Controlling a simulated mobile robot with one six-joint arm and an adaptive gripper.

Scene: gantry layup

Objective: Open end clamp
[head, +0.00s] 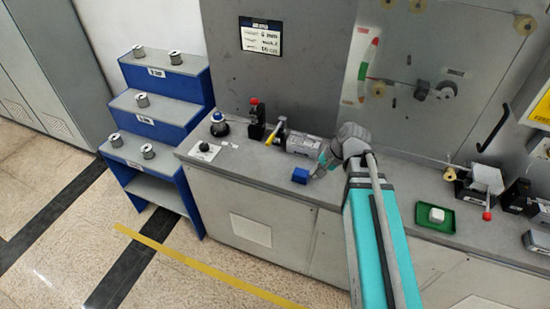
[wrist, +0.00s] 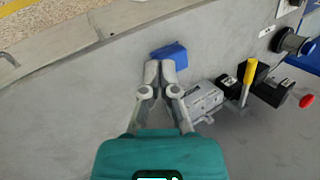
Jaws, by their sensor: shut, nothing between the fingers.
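A black clamp (head: 256,128) with a red-knobbed lever stands on the grey bench left of my gripper. Its lever looks upright in the head view. The clamp also shows at the right of the wrist view (wrist: 271,93). A second red-knobbed lever (head: 487,205) stands by a metal block at the far right, pointing down. I cannot tell which is the end clamp. My gripper (wrist: 160,68) is shut and empty, its fingertips at the near edge of a blue block (wrist: 172,53); contact is unclear. My arm partly hides the bench in the head view.
A grey metal block (wrist: 203,99) and a yellow handle (wrist: 250,71) sit between my gripper and the left clamp. A blue-topped knob (head: 218,122) is further left. A green tray (head: 447,224) with a white piece lies right of my arm. Blue steps (head: 160,121) hold spools.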

